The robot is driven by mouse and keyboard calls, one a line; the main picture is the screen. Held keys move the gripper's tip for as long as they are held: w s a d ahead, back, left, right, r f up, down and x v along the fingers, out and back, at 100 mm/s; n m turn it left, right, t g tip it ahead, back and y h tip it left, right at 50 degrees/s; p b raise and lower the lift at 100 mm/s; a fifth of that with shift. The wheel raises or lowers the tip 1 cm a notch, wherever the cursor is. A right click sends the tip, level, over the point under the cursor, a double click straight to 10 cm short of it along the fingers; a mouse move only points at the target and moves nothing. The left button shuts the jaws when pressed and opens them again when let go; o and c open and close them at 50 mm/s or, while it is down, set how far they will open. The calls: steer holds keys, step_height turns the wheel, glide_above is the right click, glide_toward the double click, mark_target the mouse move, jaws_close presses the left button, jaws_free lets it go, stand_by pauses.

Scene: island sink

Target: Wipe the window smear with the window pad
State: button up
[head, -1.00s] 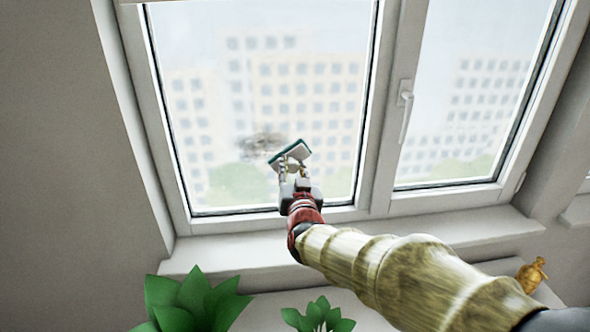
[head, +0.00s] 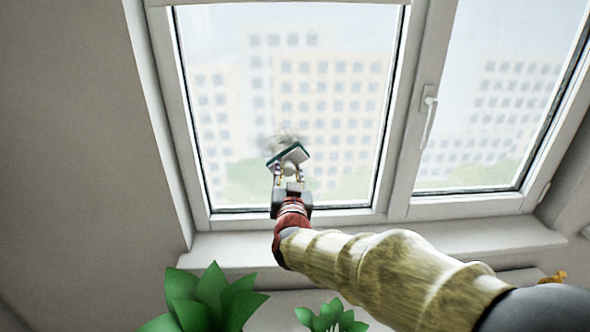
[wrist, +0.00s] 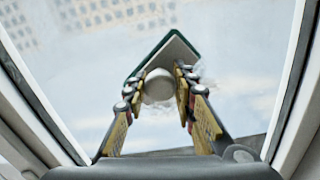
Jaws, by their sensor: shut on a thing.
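The window pad (head: 290,155) is a pale block with a green edge and a round white knob, which shows in the wrist view (wrist: 158,86). My gripper (head: 289,173) is shut on the knob, with a finger on each side (wrist: 157,80). The pad is tilted in front of the lower part of the left window pane (head: 330,100). The grey window smear (head: 280,139) shows just above the pad in the head view, and the pad hides its lower part. I cannot tell whether the pad touches the glass.
The white window frame (head: 398,120) stands right of this pane, with a handle (head: 428,115) on the right sash. Below are the sill (head: 225,250), green plants (head: 215,298) and a small gold object (head: 553,278) at the lower right.

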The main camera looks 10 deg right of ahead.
steer(key=shift+a, duration=0.15)
steer(key=shift+w+a+r+p, duration=1.15)
steer(key=shift+a+p, duration=1.25)
steer(key=shift+a, duration=2.6)
steer(key=shift+s+d+b, duration=0.4)
steer(key=shift+d+b, duration=0.25)
steer(key=shift+d, duration=1.1)
steer(key=shift+s+d+b, duration=0.4)
steer(key=shift+d+b, duration=0.25)
steer(key=shift+d, duration=1.05)
steer(key=shift+s+d+b, duration=0.4)
steer(key=shift+d+b, duration=0.25)
steer(key=shift+d, duration=1.1)
steer(key=shift+s+d+r+b, duration=0.55)
steer(key=shift+d+r+b, duration=0.9)
steer(key=shift+d, duration=1.9)
steer(key=shift+w+a+f+p, duration=0.15)
steer(key=shift+a+p, duration=0.4)
steer(key=shift+a, duration=0.65)
steer(key=shift+w+a+f+p, duration=0.1)
steer(key=shift+w+a+p, duration=0.15)
steer(key=shift+a+p, duration=0.65)
steer(key=shift+w+a+f+p, duration=0.1)
steer(key=shift+w+a+p, duration=0.15)
steer(key=shift+a, duration=1.2)
steer(key=w+a+p, duration=0.1)
steer(key=a+p, duration=0.1)
steer(key=a, duration=0.4)
steer(key=shift+w+a+p, duration=0.15)
steer(key=shift+a+p, duration=0.25)
